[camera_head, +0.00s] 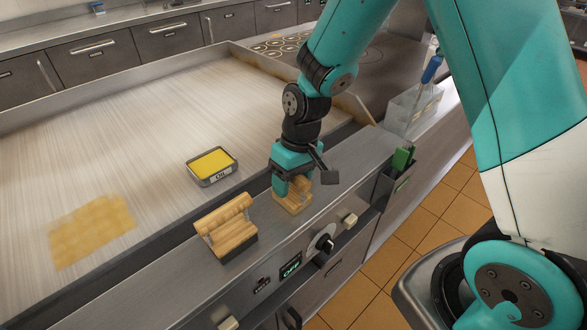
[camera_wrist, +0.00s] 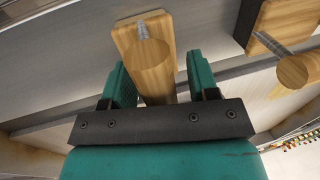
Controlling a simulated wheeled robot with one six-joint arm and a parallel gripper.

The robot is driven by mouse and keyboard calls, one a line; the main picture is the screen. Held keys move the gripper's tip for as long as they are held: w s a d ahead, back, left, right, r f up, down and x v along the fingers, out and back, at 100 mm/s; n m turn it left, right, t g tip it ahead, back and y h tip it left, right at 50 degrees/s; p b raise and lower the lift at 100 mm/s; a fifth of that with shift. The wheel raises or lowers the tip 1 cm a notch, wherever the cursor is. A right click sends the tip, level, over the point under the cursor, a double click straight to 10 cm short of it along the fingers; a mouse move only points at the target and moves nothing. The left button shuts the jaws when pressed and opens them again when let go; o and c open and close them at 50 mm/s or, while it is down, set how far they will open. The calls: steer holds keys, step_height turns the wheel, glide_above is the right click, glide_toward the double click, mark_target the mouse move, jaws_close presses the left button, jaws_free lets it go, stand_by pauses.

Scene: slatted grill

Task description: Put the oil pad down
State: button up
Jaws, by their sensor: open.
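Two similar wooden-handled tools rest on the steel front ledge; nothing readable marks either as the oil pad. One, a wooden block with a round handle (camera_head: 295,197), is under my gripper (camera_head: 291,180). In the wrist view, this tool's handle (camera_wrist: 152,68) lies between the two teal fingers of my gripper (camera_wrist: 160,85). The fingers are open on either side of it, with the handle's lower end hidden behind the gripper body. The second tool (camera_head: 228,228), with a dark base, sits to the left, apart from my gripper; it also shows in the wrist view (camera_wrist: 285,25).
A metal tray of yellow oil (camera_head: 211,166) stands on the grill plate (camera_head: 120,130). A yellowish smear (camera_head: 90,230) marks the plate at left. A green-handled tool (camera_head: 402,158) sits in a front holder at right. Knobs line the ledge's front.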

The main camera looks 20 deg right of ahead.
mark_target(299, 191)
step_height(299, 191, up, 11)
steer(key=d+b, duration=0.2)
steer(key=s+a+r+n+y, duration=0.1)
steer(key=s+a+r, duration=0.2)
steer(key=s, duration=0.6)
steer(key=s+a+r+n+y, duration=0.1)
steer(key=s+a+r+n, duration=0.1)
steer(key=s, duration=0.7)
steer(key=shift+s+a+r+t, duration=0.2)
steer(key=shift+a+r+t, duration=0.1)
steer(key=shift+a+r, duration=0.5)
steer(key=shift+d+r, duration=0.1)
steer(key=shift+d, duration=0.05)
